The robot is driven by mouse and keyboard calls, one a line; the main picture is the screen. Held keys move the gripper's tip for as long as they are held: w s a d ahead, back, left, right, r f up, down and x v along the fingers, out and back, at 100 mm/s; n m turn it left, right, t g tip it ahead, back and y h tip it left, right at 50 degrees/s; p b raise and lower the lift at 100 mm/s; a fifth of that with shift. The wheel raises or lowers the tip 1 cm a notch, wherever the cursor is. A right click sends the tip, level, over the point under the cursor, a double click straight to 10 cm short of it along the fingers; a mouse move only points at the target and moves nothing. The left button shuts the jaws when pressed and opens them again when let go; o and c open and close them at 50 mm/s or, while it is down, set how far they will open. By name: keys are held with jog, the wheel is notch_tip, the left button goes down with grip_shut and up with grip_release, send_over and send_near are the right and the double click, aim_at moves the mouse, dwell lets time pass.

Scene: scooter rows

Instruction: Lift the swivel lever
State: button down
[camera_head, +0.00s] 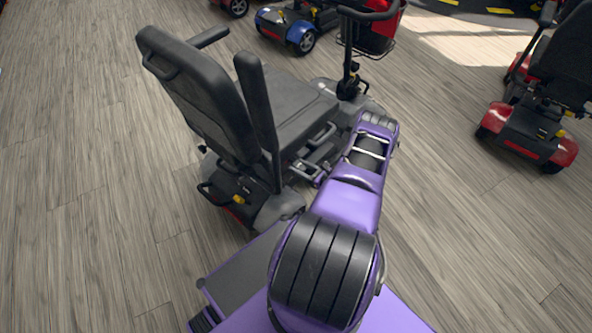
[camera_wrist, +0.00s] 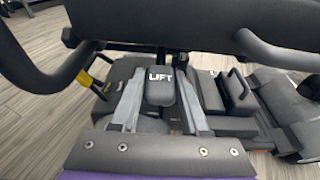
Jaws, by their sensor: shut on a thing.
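The swivel lever (camera_wrist: 160,92) is a dark paddle marked LIFT, under the edge of the scooter seat in the wrist view. My gripper (camera_wrist: 158,80) has one grey finger on each side of the lever and is shut on it. The lever's inner end runs back under the seat and is hidden. In the head view, the grey scooter seat (camera_head: 290,108) has its backrest (camera_head: 195,90) towards me. My arm reaches along the seat's right side there, and the lever cannot be made out.
The seat's armrests flank the backrest, one standing upright (camera_head: 258,115). A black battery box with a handle (camera_wrist: 238,92) lies right of the lever in the wrist view. A red scooter (camera_head: 530,130) stands at right and a blue one (camera_head: 300,38) behind. Wooden floor is clear at left.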

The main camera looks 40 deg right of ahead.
jog(key=shift+r, duration=0.55)
jog(key=shift+c, duration=2)
grip_release()
jog(key=shift+s, duration=0.15)
jog(key=p+v, duration=0.1)
jog(key=v, duration=1.6)
jog(key=shift+s, duration=0.15)
